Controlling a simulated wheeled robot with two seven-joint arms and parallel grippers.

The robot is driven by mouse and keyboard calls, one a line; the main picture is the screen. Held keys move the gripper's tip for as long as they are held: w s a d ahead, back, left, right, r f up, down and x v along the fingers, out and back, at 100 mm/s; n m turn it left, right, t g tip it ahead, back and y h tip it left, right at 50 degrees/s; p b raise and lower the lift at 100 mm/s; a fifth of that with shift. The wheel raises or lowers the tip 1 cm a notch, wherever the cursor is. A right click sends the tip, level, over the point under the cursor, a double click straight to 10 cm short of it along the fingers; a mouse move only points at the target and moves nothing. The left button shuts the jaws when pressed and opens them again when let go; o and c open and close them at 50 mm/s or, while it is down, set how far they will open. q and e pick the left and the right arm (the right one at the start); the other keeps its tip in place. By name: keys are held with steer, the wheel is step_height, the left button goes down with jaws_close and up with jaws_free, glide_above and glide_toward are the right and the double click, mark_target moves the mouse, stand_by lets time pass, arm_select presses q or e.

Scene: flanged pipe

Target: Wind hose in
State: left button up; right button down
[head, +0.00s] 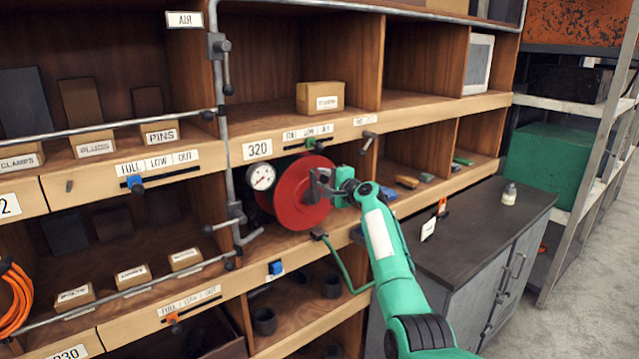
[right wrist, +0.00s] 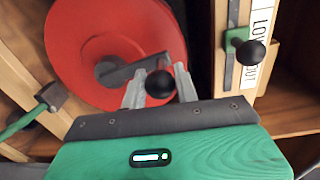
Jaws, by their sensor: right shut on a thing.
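A red hose reel (head: 297,200) is mounted at the front of a shelf bay, right of a round pressure gauge (head: 261,177). My right gripper (head: 322,186) is at the reel's face. In the right wrist view its fingers (right wrist: 160,88) are shut on the black knob of the crank handle (right wrist: 122,70), which sits on the red disc (right wrist: 90,45). A green hose (head: 345,270) hangs below the reel from a dark fitting (head: 318,235) and curves down to the right. That fitting and hose also show at the left in the right wrist view (right wrist: 45,97). My left gripper is in neither view.
A metal pipe with valves (head: 226,130) runs vertically left of the gauge. A dark-topped cabinet (head: 470,235) with a small white bottle (head: 509,194) stands at the right. A black-knobbed slider (right wrist: 248,50) sits close to the reel's right.

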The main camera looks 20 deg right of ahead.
steer(key=shift+w+d+r+m, duration=0.1)
steer(key=shift+w+d+m, duration=0.05)
steer(key=shift+d+m, duration=0.4)
steer(key=c, duration=1.1)
jaws_free()
steer(key=shift+b+v, duration=1.95)
steer(key=shift+v, duration=4.95)
